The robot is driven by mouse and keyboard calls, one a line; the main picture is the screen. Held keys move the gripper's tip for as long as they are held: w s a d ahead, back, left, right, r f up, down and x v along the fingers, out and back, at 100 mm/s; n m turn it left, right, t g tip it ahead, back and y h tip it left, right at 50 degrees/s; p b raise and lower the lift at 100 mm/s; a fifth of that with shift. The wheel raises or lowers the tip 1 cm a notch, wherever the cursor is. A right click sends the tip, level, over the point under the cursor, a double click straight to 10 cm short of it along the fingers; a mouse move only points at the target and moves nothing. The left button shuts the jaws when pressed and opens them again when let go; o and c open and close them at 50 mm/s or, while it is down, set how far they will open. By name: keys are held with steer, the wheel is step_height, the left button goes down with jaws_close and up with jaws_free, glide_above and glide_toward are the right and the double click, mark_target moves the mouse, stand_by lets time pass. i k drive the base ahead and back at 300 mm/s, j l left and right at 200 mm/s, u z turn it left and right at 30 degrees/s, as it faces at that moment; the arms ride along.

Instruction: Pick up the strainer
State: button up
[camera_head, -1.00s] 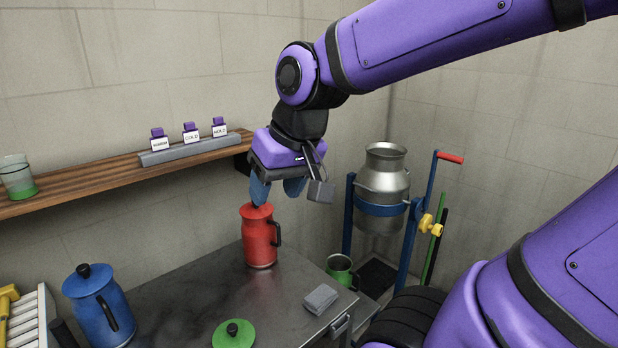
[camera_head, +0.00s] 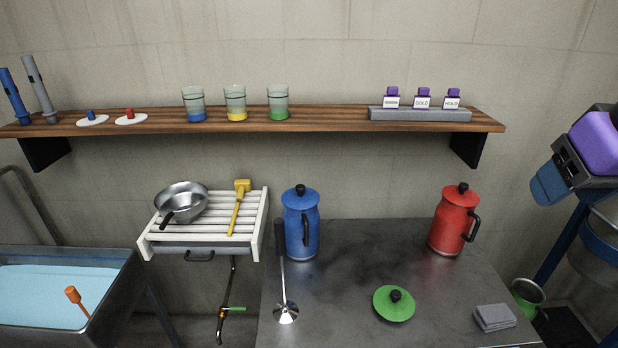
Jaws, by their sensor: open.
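The strainer, seen as a round silver metal bowl (camera_head: 182,200) with a short black handle, sits on the white slatted rack (camera_head: 205,228) at the left. Its handle points toward the front left. My gripper (camera_head: 550,184) is at the far right edge of the view, with blue fingertips pointing down and left. It is open and holds nothing visible. It is far from the strainer, beyond the red can (camera_head: 454,220) to the right. Part of my gripper is cut off by the frame edge.
A wooden shelf (camera_head: 340,121) with glasses hangs above. A blue can (camera_head: 301,226) and a black-handled metal tool (camera_head: 284,290) are right of the rack. A water-filled basin (camera_head: 126,275) is at lower left.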

mark_target(183, 202)
steer(key=z, duration=1.15)
steer(key=u, duration=2.3)
steer(key=i+j+z, duration=0.1)
steer(key=j, duration=0.25)
steer(key=i+j+z, duration=0.15)
steer(key=i+j, duration=0.15)
steer(key=i+j+z, duration=0.1)
steer(key=j, duration=0.3)
steer(key=i, duration=0.05)
